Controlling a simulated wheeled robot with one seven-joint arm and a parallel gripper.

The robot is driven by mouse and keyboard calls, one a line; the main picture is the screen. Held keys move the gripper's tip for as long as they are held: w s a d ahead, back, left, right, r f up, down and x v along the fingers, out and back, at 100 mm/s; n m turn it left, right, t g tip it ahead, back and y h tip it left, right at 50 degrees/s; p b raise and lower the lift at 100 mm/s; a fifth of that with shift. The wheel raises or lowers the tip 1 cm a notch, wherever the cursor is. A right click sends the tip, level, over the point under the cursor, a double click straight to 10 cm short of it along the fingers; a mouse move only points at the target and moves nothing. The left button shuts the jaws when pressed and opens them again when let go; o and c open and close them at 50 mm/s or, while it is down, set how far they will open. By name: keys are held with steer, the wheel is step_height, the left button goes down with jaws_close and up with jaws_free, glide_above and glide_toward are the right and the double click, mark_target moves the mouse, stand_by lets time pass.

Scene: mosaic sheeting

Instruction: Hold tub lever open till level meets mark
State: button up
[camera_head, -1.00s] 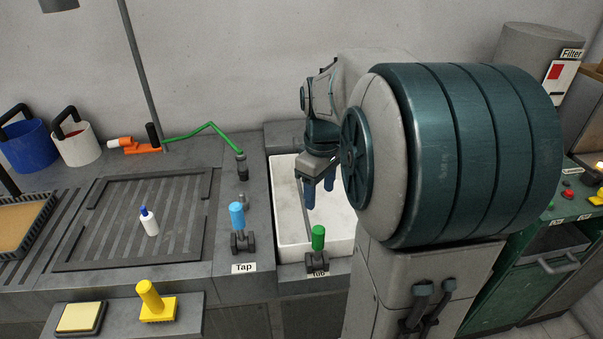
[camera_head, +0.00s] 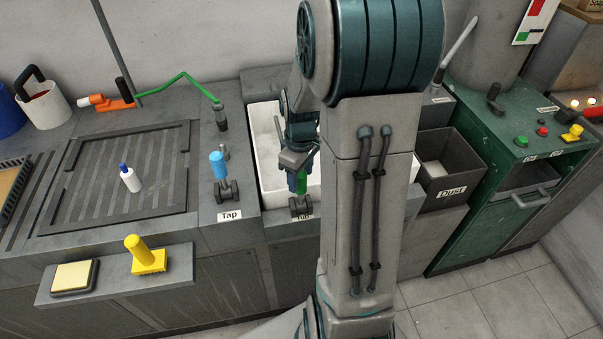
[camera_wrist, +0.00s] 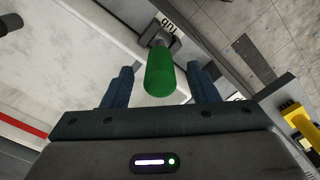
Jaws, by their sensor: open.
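The tub lever has a green handle (camera_head: 302,181) and stands on the front rim of the white tub (camera_head: 268,135), by the "Tub" label. In the wrist view the green handle (camera_wrist: 160,74) sits between the two blue fingers of my gripper (camera_wrist: 160,88), with a gap visible on each side. My gripper (camera_head: 297,182) is open around the handle and not closed on it. In the wrist view a red line (camera_wrist: 22,124) runs along a pale wall at the left. My arm hides much of the tub in the head view, and I cannot make out a water level.
The tap lever with a blue handle (camera_head: 217,165) stands left of the tub. A green hose (camera_head: 180,78) ends near it. A yellow stamp (camera_head: 147,256) and a pad (camera_head: 73,277) lie on the front shelf. A dust bin (camera_head: 447,168) and green machine (camera_head: 515,165) stand right.

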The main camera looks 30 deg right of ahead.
mark_target(304, 189)
steer(key=shift+f, duration=0.15)
steer(key=c, duration=1.1)
steer(key=shift+s+f+t+b, duration=0.2)
steer(key=shift+s+t+b, duration=0.15)
steer(key=shift+b, duration=0.45)
steer(key=s+b, duration=0.1)
steer(key=s+t+b, duration=0.1)
steer(key=b, duration=0.1)
steer(key=a+t+b, duration=0.1)
steer(key=shift+s+f+h, duration=0.25)
steer(key=shift+s+h, duration=0.15)
steer(key=s+t+b, duration=0.1)
steer(key=b, duration=0.2)
steer(key=s+f+t+b, duration=0.1)
steer(key=b, duration=0.2)
steer(key=s+a+t+h+b, duration=0.1)
steer(key=b, duration=0.2)
steer(key=shift+s+f+t, duration=0.2)
steer(key=shift+s+t, duration=0.05)
steer(key=shift+t, duration=0.1)
